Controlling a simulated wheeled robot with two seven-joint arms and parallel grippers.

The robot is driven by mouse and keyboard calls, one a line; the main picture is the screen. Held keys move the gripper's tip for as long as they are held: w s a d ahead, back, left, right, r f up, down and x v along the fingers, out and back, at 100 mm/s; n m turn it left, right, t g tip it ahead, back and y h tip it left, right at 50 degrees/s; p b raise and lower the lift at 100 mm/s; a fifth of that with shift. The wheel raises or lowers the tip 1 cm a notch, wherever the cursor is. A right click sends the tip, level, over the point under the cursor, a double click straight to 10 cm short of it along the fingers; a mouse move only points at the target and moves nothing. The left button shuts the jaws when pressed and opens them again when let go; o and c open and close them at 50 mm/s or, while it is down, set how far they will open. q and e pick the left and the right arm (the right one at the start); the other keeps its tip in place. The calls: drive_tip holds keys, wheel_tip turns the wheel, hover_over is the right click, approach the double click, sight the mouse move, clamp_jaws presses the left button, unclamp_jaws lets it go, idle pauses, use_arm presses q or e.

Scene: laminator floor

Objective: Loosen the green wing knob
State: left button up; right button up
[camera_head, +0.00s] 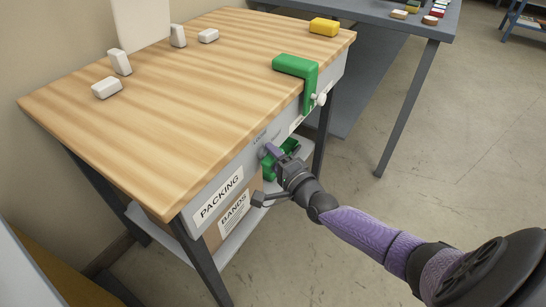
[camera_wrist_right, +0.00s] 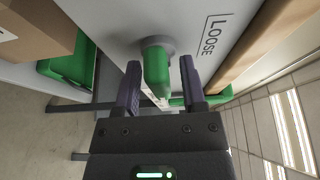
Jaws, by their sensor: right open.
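The green wing knob (camera_wrist_right: 157,72) sits on a round grey base on the table's grey front panel, beside the word LOOSE (camera_wrist_right: 211,36). My right gripper (camera_wrist_right: 160,75) is open, with one dark finger on each side of the knob in the wrist view. A gap shows on both sides, wider on the right, so neither finger appears to touch it. In the head view my right gripper (camera_head: 270,151) is at the front panel and largely hides the knob. My left gripper is not in view.
A carton (camera_head: 233,212) labelled BANDS is on the shelf below. White blocks and a yellow block (camera_head: 324,27) lie on the wooden top (camera_head: 190,95).

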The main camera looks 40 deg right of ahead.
clamp_jaws()
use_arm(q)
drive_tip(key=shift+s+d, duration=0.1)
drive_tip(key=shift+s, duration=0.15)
use_arm(e)
drive_tip(key=shift+s, duration=0.1)
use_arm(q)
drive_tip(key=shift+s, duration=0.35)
